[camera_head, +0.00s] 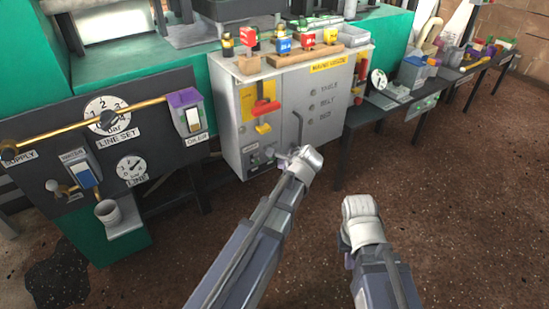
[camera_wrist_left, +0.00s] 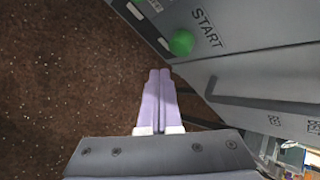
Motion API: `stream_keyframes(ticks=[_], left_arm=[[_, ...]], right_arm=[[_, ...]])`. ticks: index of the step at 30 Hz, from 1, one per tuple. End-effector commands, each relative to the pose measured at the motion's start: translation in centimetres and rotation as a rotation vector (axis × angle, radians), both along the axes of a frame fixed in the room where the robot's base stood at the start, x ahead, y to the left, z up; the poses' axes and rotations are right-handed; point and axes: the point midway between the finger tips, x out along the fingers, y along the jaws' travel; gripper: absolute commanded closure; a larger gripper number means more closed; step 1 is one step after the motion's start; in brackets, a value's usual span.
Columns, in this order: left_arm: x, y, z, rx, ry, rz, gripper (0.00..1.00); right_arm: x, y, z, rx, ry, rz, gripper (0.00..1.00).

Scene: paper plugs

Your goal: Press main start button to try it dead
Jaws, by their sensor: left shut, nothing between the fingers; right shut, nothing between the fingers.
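The green start button (camera_wrist_left: 181,42), next to the word START, is on a grey panel in the left wrist view. In the head view, the grey cabinet (camera_head: 228,115) stands ahead with small controls low on its front; I cannot clearly pick out the button there. My left gripper (camera_head: 283,160) is near the cabinet's lower front. In the left wrist view its purple fingers (camera_wrist_left: 159,74) are shut and empty, with tips below and left of the button, visibly apart from it. My right gripper (camera_head: 348,259) is shut and empty over the floor; its fingers are mostly hidden.
The cabinet has a red handle (camera_head: 265,107), a yellow tag (camera_head: 263,128) and a dark vertical bar handle (camera_head: 298,127). Several coloured padlocks (camera_head: 284,46) stand on top. A gauge panel (camera_head: 60,130) is at left, a dark bench (camera_head: 365,112) at right. The brown floor (camera_head: 440,210) is clear.

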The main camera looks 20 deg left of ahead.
Motion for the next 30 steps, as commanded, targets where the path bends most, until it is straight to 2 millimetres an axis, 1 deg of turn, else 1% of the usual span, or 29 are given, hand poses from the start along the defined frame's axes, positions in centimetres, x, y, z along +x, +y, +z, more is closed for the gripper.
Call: stream_keyframes(ticks=[3, 9, 30], left_arm=[[0.60, 0.75, 0.00, 0.000, 0.000, 0.001, 1.00], [0.92, 1.18, 0.01, 0.000, -0.001, 0.000, 1.00], [0.90, 1.19, 0.01, 0.000, -0.001, 0.000, 1.00]], right_arm=[[0.00, 0.00, 0.00, 0.000, 0.000, 0.000, 1.00], [0.00, 0.00, 0.00, 0.000, 0.000, 0.000, 1.00], [0.00, 0.00, 0.00, 0.000, 0.000, 0.000, 1.00]])
